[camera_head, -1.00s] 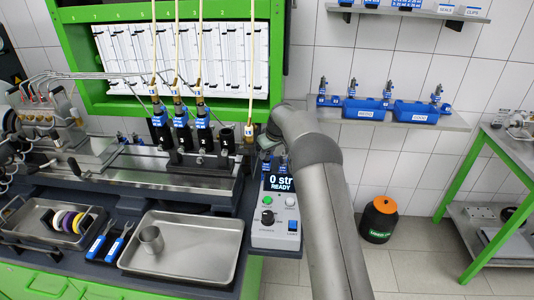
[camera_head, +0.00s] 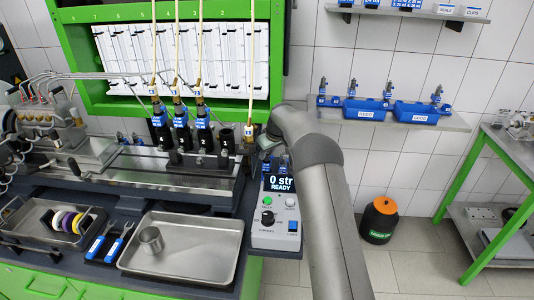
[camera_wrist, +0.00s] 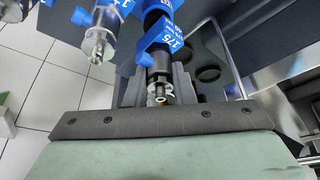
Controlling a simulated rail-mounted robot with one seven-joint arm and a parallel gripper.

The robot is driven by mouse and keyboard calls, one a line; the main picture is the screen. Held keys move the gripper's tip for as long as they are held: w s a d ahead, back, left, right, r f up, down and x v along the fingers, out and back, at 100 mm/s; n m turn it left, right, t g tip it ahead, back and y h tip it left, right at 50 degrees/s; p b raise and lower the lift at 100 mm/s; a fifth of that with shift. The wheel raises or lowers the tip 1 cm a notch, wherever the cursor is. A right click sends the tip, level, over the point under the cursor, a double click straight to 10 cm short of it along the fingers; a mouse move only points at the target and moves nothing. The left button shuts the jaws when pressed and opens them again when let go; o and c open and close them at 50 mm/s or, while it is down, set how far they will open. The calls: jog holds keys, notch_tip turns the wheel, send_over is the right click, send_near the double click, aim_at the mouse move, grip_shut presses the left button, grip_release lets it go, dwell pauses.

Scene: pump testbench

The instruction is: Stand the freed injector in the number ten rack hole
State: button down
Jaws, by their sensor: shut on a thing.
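In the wrist view my gripper (camera_wrist: 157,92) is shut on an injector (camera_wrist: 160,62) with a blue tag reading 175. The injector stands between the dark fingers, its metal end toward the camera. Another injector (camera_wrist: 98,38) with a blue tag is close by on the left, apart from the fingers. Dark round holes (camera_wrist: 208,73) show in a dark surface just right of the held injector; I cannot read a hole number. In the head view my arm hides the gripper, and blue-tagged parts (camera_head: 267,168) show behind the control box.
The control box (camera_head: 278,215) reads "0 str READY". Several blue-tagged injectors (camera_head: 181,137) stand on the bench beside an empty black holder (camera_head: 226,139). A metal tray (camera_head: 205,265) with a cup (camera_head: 151,239) lies in front. A wall shelf (camera_head: 445,122) is at right.

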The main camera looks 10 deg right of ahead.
jog(key=shift+f+b, duration=0.45)
jog(key=shift+f, duration=0.15)
jog(key=c, duration=1.5)
grip_release()
jog(key=p+v, duration=0.2)
jog(key=v, duration=0.9)
